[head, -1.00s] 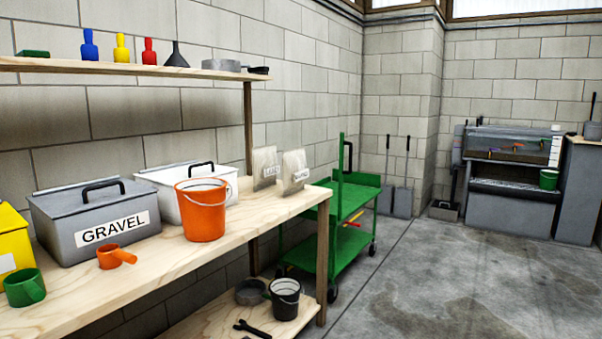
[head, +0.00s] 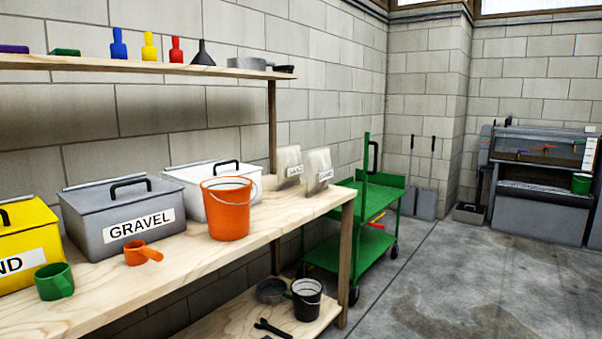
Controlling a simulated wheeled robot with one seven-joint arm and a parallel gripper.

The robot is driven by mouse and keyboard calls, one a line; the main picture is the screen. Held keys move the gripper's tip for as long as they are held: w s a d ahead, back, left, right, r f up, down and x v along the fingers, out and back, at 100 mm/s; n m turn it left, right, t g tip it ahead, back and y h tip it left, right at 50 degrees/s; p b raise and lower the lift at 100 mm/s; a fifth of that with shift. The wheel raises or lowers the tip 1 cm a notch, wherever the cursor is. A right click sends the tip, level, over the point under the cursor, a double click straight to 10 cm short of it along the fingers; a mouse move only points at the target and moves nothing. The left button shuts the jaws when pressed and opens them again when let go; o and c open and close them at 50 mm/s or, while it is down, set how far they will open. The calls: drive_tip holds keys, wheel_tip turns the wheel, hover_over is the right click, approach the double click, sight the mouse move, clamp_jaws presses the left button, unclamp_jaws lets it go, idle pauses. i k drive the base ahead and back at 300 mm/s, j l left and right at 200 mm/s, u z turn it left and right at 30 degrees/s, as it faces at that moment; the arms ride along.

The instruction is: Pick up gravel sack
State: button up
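Two pale, clear-looking sacks with white labels stand upright side by side at the right end of the wooden workbench (head: 200,262). One is the left sack (head: 288,160); the other is the right sack (head: 319,166), a little nearer the bench's end. The label print is too small to read surely, so I cannot tell which is the gravel sack. A grey lidded bin (head: 105,237) marked GRAVEL sits farther left on the bench. My gripper is not in view.
An orange bucket (head: 228,215) and a white bin (head: 190,180) stand left of the sacks. An orange scoop (head: 137,254), green cup (head: 54,283) and yellow bin (head: 25,250) are farther left. A green cart (head: 365,243) stands beyond the bench's end. Floor (head: 470,290) at right is clear.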

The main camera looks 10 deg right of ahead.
sight(319, 171)
drive_tip(key=i+z, duration=0.2)
drive_tip(key=i, duration=0.25)
drive_tip(key=i+j+z, duration=0.2)
drive_tip(key=i, duration=0.2)
